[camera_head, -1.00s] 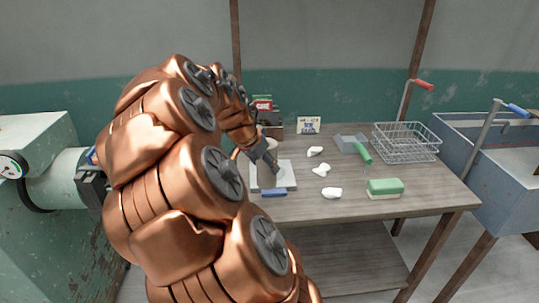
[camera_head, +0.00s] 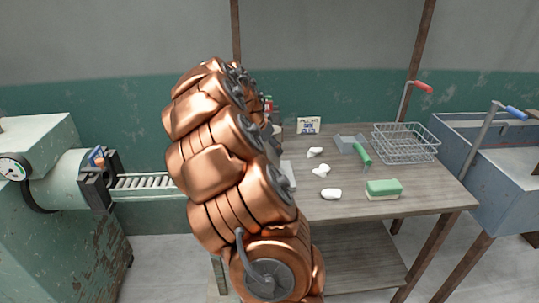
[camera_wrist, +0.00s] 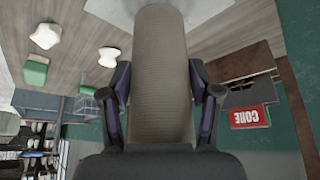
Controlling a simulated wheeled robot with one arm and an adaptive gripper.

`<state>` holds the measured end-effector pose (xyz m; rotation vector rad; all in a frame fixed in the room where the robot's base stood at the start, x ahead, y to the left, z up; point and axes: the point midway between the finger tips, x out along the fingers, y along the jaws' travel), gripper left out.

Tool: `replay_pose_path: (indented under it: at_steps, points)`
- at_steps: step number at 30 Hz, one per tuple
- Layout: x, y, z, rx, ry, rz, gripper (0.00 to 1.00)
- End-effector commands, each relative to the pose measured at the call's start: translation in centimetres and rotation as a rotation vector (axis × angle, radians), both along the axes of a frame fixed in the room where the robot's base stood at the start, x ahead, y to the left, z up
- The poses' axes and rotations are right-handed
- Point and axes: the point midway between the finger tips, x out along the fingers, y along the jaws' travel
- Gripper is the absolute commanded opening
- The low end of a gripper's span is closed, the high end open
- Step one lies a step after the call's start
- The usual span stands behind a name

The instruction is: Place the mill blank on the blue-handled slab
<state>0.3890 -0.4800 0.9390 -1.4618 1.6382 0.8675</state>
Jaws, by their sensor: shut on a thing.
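The mill blank (camera_wrist: 162,75), a grey-brown rounded piece, is between the two fingers of my gripper (camera_wrist: 162,110) in the wrist view. My gripper is shut on it. In the head view my copper arm hides the gripper and the blank. The blue-handled slab is mostly hidden behind my arm; only a pale grey edge of the slab (camera_head: 289,174) shows on the table, and its blue handle is out of sight. In the wrist view a pale surface lies behind the top of the blank; I cannot tell how far apart they are.
Several things lie on the wooden table (camera_head: 420,190): white clay scraps (camera_head: 321,170), a green-and-white sponge (camera_head: 384,187), a green-handled tool (camera_head: 362,153) and a wire basket (camera_head: 405,143). A small sign card (camera_head: 308,126) stands behind. A red box (camera_wrist: 250,117) marked CORE shows in the wrist view.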

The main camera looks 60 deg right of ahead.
Motion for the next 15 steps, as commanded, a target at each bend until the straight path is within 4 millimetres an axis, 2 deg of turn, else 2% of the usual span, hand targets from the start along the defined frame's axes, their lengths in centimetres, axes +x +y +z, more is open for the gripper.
replay_pose_path:
  at_steps: [9,15]
  points:
    - [0.0,0.0,-3.0,-0.001,0.0,0.0,0.0]
    - [0.0,0.0,-3.3,-0.003,-0.003,0.001,0.0]
